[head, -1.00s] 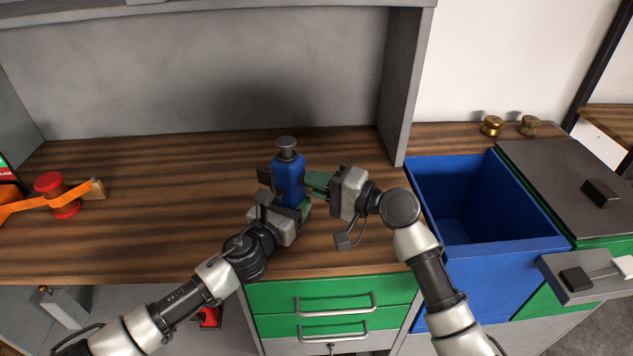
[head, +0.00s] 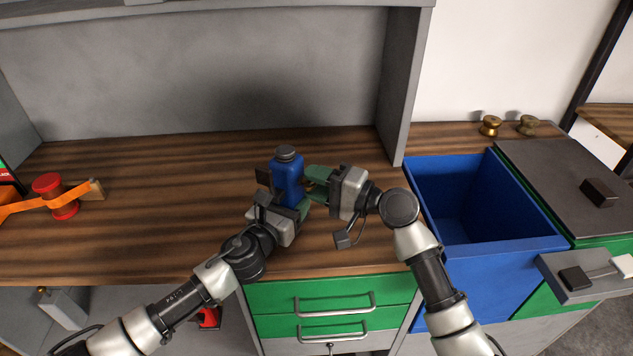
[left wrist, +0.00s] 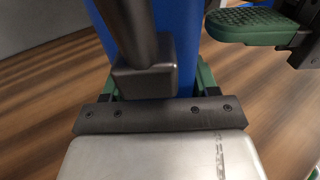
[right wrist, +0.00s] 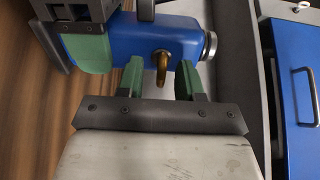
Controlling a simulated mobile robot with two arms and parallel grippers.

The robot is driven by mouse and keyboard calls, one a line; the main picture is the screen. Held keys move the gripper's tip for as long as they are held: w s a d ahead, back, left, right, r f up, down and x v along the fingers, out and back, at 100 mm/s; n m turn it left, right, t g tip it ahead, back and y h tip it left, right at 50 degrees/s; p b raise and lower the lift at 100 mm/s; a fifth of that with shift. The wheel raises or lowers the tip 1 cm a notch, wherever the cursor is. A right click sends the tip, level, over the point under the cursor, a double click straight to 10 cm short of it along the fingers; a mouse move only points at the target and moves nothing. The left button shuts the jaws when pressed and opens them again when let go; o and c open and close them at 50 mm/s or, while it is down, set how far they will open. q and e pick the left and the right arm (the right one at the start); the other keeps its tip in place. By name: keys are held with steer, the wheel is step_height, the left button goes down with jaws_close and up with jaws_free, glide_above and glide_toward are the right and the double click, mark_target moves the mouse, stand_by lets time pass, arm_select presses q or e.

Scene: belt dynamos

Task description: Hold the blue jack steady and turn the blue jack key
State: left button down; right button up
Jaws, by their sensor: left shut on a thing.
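My left gripper (head: 287,204) is shut around the lower body of the jack (left wrist: 181,38). My right gripper (head: 313,184) is at the jack's right side. In the right wrist view its green fingers (right wrist: 160,80) are apart, with the brass key (right wrist: 162,66) of the jack (right wrist: 120,44) between them. A gap shows on both sides of the key. In the head view the key is hidden.
A blue open bin (head: 488,240) stands right of the worktop. Two brass knobs (head: 490,126) (head: 527,125) sit behind it. A red spool with an orange strap (head: 48,187) lies at the left. The worktop (head: 150,235) between spool and jack is clear.

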steer(key=v, duration=1.2)
arm_select(q)
steer(key=shift+c, duration=1)
jaws_free()
